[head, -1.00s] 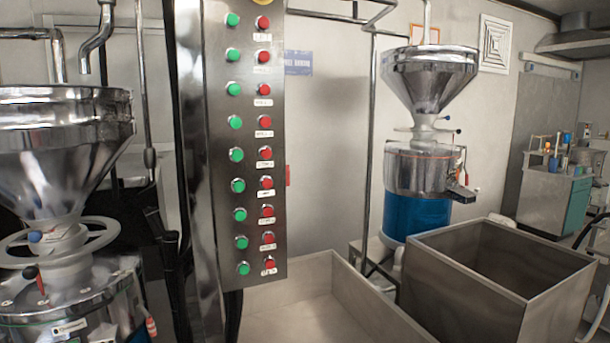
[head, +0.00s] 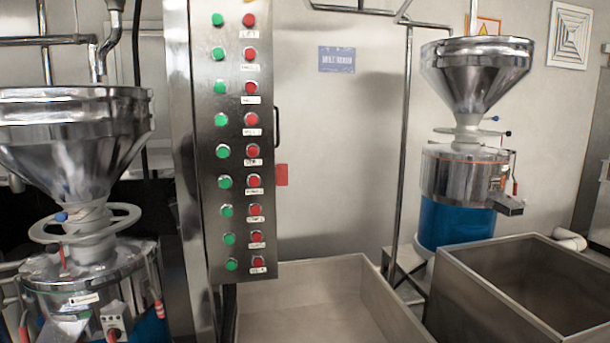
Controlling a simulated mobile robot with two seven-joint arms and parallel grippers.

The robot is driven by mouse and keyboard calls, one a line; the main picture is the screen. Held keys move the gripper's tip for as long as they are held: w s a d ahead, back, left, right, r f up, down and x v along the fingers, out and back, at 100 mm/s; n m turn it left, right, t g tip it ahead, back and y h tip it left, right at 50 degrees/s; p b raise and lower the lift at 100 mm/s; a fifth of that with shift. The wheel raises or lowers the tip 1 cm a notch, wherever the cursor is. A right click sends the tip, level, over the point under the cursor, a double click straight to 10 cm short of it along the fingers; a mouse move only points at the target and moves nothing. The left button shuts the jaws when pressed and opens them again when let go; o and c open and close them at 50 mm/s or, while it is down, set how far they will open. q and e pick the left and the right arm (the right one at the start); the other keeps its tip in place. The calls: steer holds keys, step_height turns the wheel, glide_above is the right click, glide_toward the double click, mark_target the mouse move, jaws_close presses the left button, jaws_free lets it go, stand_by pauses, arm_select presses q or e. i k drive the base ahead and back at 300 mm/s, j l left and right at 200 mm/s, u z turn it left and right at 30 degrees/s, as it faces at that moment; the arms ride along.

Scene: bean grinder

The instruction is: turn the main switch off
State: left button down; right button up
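A tall steel control panel (head: 236,272) stands left of centre in the head view. It carries a column of green buttons (head: 224,152) and a column of red buttons (head: 253,151), with small labels under the red ones. A black handle shows on its right edge. I cannot tell which control, if any, is the main switch; the panel's top is cut off by the frame. Neither of my grippers is in view.
A steel grinder with a funnel (head: 75,150) stands close at the left. Another grinder (head: 476,75) with a blue base stands at the back right. An open steel bin (head: 480,300) is at the lower right, and a low steel tray (head: 300,315) lies below the panel.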

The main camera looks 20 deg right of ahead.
mark_target(281, 170)
steer(key=k+l, duration=0.1)
steer(key=l, duration=0.35)
steer(key=k+l, duration=0.1)
steer(key=l, duration=0.3)
steer(key=k+l+u, duration=0.1)
steer(key=l, duration=0.35)
steer(key=k+l, duration=0.15)
steer(key=l, duration=0.25)
